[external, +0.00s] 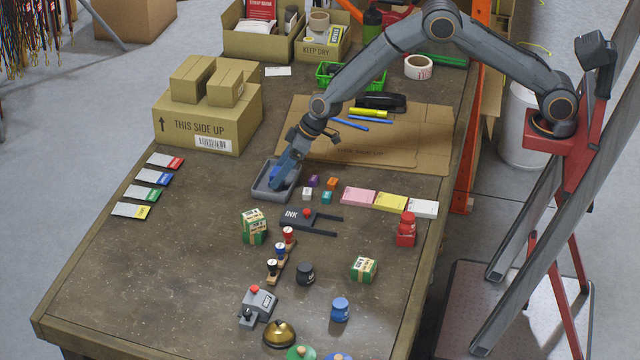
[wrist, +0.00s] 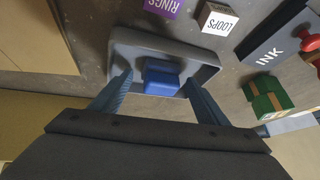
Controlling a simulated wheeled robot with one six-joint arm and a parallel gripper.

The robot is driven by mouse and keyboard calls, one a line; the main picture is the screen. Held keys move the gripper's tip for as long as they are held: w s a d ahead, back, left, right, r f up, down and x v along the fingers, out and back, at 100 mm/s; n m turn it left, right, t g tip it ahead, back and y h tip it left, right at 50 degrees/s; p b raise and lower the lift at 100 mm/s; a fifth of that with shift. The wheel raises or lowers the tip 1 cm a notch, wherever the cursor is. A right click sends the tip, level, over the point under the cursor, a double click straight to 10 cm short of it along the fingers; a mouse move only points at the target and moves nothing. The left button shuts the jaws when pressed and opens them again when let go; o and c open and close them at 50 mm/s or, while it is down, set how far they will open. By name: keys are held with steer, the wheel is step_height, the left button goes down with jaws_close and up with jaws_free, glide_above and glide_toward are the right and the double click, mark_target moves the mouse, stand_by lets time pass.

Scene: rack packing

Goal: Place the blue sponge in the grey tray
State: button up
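The grey tray (external: 258,190) sits on the table near its middle, and its rim also shows in the wrist view (wrist: 205,53). The blue sponge (wrist: 161,77) is inside the tray outline in the wrist view and appears to rest on the tray floor. In the external view the sponge is mostly hidden by my gripper (external: 279,182). My gripper points down into the tray. In the wrist view its two fingers (wrist: 158,80) stand apart on either side of the sponge, with a visible gap on each side.
Small labelled cubes (external: 314,181) stand close to the right of the tray. An ink pad (external: 300,218) and a green-and-tan box (external: 254,227) are in front of it. A large carton (external: 205,115) stands behind left.

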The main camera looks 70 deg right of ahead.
steer(key=shift+r+p, duration=0.2)
steer(key=shift+p, duration=0.1)
steer(key=b+v, duration=0.2)
steer(key=v, duration=1)
steer(key=s+d+g+h, duration=0.1)
steer(key=s+d, duration=0.4)
steer(key=s, duration=0.8)
steer(key=s+d+m+g+h, duration=0.1)
steer(key=s+d, duration=0.5)
steer(key=s, duration=0.7)
steer(key=s+d+m+g, duration=0.1)
steer(key=s+d+g, duration=0.2)
steer(key=s, duration=1)
steer(key=d, duration=0.3)
steer(key=shift+f+h, duration=0.2)
steer(key=shift+h, duration=0.2)
